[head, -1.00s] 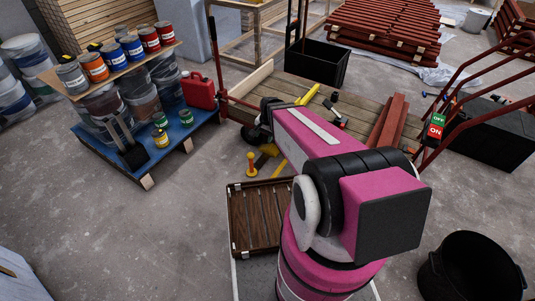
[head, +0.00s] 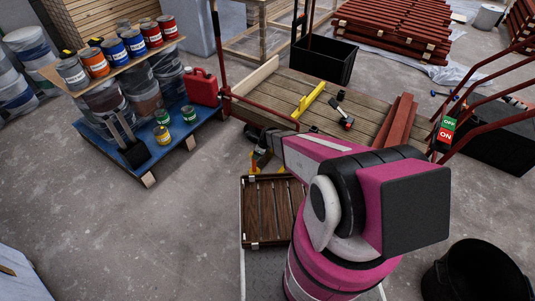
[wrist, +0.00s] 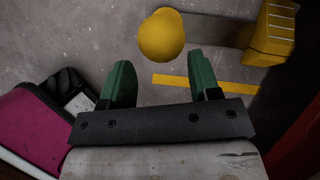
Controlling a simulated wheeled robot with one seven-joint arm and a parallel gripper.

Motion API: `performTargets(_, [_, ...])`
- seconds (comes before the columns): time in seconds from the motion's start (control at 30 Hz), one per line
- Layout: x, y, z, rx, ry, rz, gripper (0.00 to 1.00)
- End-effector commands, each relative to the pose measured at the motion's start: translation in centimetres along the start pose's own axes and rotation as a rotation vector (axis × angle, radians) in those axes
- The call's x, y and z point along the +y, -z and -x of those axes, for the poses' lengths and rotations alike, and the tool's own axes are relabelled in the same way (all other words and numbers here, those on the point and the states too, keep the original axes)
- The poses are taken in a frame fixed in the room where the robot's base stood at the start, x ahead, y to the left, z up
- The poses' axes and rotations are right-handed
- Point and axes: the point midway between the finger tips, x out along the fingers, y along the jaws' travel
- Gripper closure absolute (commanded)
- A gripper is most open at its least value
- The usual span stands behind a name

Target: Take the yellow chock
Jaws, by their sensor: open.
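The yellow chock (wrist: 270,35) is a ridged yellow block at the top right of the wrist view, partly cut off by the frame edge. My gripper (wrist: 163,80) is open and empty, with its green fingers apart. The chock lies beyond and to the right of the fingers, not between them. A rounded yellow knob (wrist: 162,35) is just beyond the fingertips, nearly in line with the gap.
A yellow strip (wrist: 205,84) lies on the floor beyond the fingers. A wooden slatted crate (head: 270,238) stands near my arm. The wooden deck (head: 290,92) carries a yellow level (head: 312,100). A blue pallet (head: 185,140) with cans is left. Grey floor between is clear.

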Motion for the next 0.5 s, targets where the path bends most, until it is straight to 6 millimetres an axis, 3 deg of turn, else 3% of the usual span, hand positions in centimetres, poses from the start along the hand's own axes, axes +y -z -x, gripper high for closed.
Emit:
performTargets(0.13, [-0.2,-0.1,-2.6,0.000,-0.002,0.002,0.44])
performTargets(0.5, [-0.4,0.0,-5.6,0.000,-0.001,0.002,0.44])
